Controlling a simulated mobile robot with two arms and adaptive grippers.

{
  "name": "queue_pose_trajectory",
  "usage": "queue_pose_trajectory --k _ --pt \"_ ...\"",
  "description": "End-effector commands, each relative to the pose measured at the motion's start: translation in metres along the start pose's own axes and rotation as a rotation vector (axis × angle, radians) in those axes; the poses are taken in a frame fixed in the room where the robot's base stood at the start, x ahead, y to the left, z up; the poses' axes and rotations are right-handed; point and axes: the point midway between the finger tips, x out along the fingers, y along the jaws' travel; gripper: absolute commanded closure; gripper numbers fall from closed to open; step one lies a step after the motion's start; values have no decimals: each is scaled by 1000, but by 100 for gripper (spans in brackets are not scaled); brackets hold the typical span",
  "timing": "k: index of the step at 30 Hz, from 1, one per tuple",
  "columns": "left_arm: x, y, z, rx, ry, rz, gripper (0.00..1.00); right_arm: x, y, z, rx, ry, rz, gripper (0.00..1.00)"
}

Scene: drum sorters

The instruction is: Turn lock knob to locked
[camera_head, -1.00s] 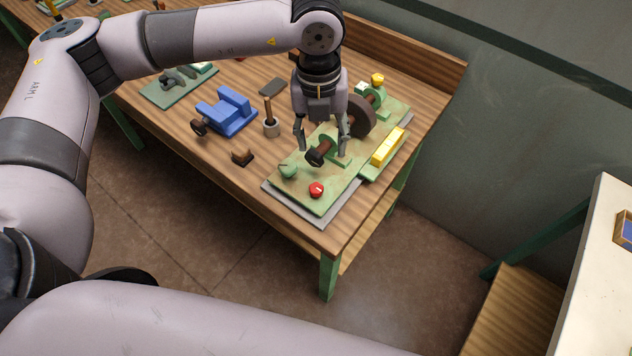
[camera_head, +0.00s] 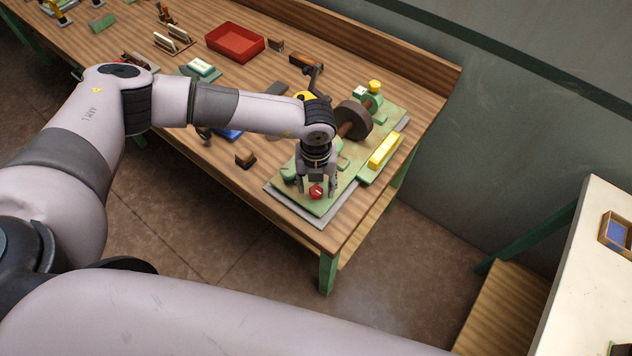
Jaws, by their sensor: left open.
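A small round red knob (camera_head: 316,193) with a pale mark on top sits at the near corner of the green machine plate (camera_head: 318,207); it looks like the lock knob. My left gripper (camera_head: 317,186) points down at it, open, with one finger on each side of the knob. I cannot tell whether the fingers touch it. The dark drum wheel (camera_head: 354,120) stands on the plate behind my gripper, and its shaft's near end is hidden by my arm. My right gripper is out of view.
A yellow bar (camera_head: 384,151) lies along the plate's right side. A small brown block (camera_head: 245,158) lies left of the plate. A red tray (camera_head: 235,42) is farther back. The table's front edge is close to the plate.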

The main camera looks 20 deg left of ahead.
Motion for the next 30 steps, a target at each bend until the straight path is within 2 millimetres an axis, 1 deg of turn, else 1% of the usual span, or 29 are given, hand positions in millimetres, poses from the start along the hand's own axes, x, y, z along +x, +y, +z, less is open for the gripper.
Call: queue_pose_trajectory --k 3,6,13,30 --pt "9 0 0 1 0 1 52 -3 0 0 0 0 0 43" --pt "12 0 0 2 -1 1 52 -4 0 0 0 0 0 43" --pt "13 0 0 2 -1 0 52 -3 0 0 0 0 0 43" --pt "12 0 0 1 0 0 90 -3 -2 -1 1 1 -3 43"
